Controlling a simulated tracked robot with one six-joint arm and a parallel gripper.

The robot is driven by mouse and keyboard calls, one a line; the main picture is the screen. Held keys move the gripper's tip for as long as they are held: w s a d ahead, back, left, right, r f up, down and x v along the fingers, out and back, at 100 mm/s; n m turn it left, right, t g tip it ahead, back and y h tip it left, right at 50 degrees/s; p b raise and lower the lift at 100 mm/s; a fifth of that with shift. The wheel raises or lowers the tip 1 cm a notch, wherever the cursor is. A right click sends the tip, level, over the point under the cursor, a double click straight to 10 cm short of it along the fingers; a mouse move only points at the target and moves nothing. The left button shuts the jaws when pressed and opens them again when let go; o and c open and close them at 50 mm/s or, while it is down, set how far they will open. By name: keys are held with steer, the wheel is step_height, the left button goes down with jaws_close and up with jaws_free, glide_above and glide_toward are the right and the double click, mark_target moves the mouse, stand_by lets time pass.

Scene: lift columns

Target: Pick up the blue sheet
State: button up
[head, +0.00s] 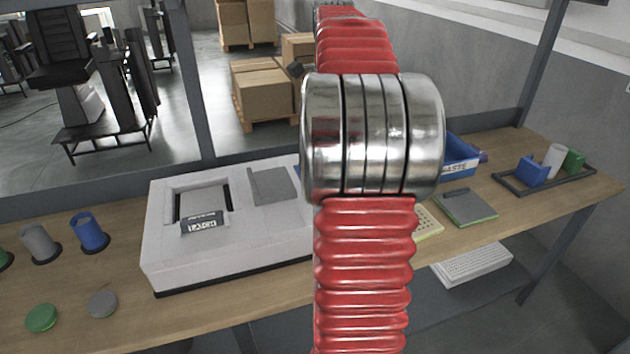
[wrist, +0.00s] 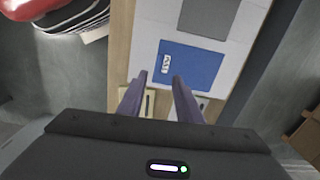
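The blue sheet (wrist: 195,66) lies flat on the white machine in the wrist view, with a small white label near its left side. In the head view my red arm hides nearly all of it. My gripper (wrist: 159,78) is open, its two dark fingers apart with nothing visible between them. The fingertips show at the sheet's lower left edge in the wrist view. The height between them and the sheet is hard to tell. In the head view my gripper is hidden behind my arm.
The white machine (head: 155,235) has a grey sheet (head: 270,186) on top. Left are grey (head: 38,243) and blue (head: 89,232) cups and round lids. Right are a blue waste bin (head: 460,155), a grey-green pad (head: 466,206) and a black tray (head: 518,192) with small items.

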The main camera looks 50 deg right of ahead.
steer(key=shift+s+d+f+m, duration=0.1)
steer(key=shift+s+d+m, duration=0.25)
steer(key=shift+d, duration=0.35)
steer(key=shift+f, duration=0.1)
steer(key=shift+f, duration=4.2)
steer(key=shift+f, duration=0.1)
steer(key=shift+a+f, duration=0.1)
steer(key=shift+f, duration=2.4)
steer(key=shift+c, duration=0.5)
jaws_close()
